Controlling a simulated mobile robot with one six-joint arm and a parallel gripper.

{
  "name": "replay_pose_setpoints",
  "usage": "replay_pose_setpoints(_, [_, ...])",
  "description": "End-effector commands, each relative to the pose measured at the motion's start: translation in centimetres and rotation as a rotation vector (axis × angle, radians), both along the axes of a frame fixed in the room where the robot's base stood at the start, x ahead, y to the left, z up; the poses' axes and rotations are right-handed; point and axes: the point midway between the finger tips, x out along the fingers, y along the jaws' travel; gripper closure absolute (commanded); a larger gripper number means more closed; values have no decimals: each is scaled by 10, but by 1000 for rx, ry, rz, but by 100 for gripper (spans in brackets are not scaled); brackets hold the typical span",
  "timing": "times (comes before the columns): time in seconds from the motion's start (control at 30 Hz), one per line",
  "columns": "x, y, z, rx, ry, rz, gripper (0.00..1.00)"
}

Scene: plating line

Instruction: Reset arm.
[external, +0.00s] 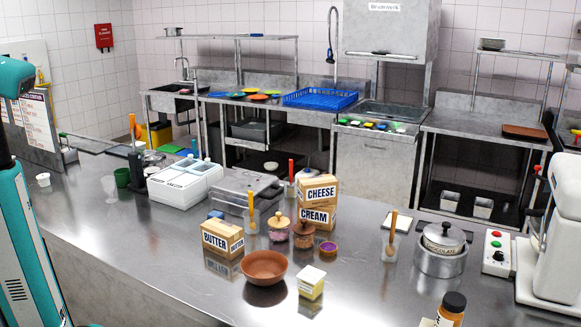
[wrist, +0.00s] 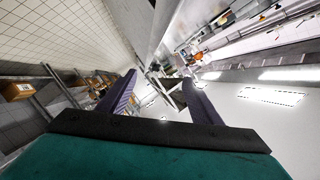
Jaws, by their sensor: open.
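My gripper (wrist: 160,92) shows in the wrist view with its two dark fingers spread apart and nothing between them. It is open and empty, away from any surface, and faces a tilted view of the room. In the external view only part of my teal arm shows at the left edge; the gripper is outside that picture.
A steel counter (external: 180,275) fills the front. It carries a brown bowl (external: 264,267), a butter box (external: 222,240), a cheese box (external: 317,190), a cream box (external: 317,219), a lidded pot (external: 441,262) and a white machine (external: 184,184). Bare counter lies at the front left.

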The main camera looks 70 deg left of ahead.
Motion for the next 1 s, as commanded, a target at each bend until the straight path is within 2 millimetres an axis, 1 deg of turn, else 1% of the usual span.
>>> replay_pose_setpoints(0.03, [-8, 0, -28, 12, 46, 4, 41])
replay_pose_setpoints(0.07, [-12, 1, -43, 20, 71, 8, 41])
replay_pose_setpoints(0.1, [-18, 3, -62, 27, 107, 16, 41])
replay_pose_setpoints(0.17, [-26, 8, -90, 41, 160, 30, 41])
replay_pose_setpoints(0.2, [-31, 12, -109, 49, 197, 41, 41])
replay_pose_setpoints(0.27, [-40, 20, -137, 61, 250, 61, 41])
replay_pose_setpoints(0.3, [-45, 27, -154, 69, 287, 76, 41])
replay_pose_setpoints(0.37, [-54, 39, -180, 80, 342, 102, 41])
replay_pose_setpoints(0.4, [-60, 49, -197, 87, 378, 121, 41])
replay_pose_setpoints(0.47, [-69, 64, -221, 96, 432, 150, 41])
replay_pose_setpoints(0.5, [-76, 75, -236, 103, 467, 172, 41])
replay_pose_setpoints(0.57, [-86, 93, -258, 109, 522, 206, 41])
replay_pose_setpoints(0.6, [-92, 106, -272, 112, 559, 230, 41])
replay_pose_setpoints(0.67, [-104, 125, -292, 117, 613, 265, 41])
replay_pose_setpoints(0.7, [-111, 138, -304, 117, 649, 291, 41])
replay_pose_setpoints(0.77, [-123, 157, -321, 120, 700, 326, 41])
replay_pose_setpoints(0.8, [-131, 169, -332, 120, 734, 350, 41])
replay_pose_setpoints(0.87, [-144, 188, -347, 121, 784, 387, 41])
replay_pose_setpoints(1.0, [-177, 229, -380, 118, 902, 471, 41])
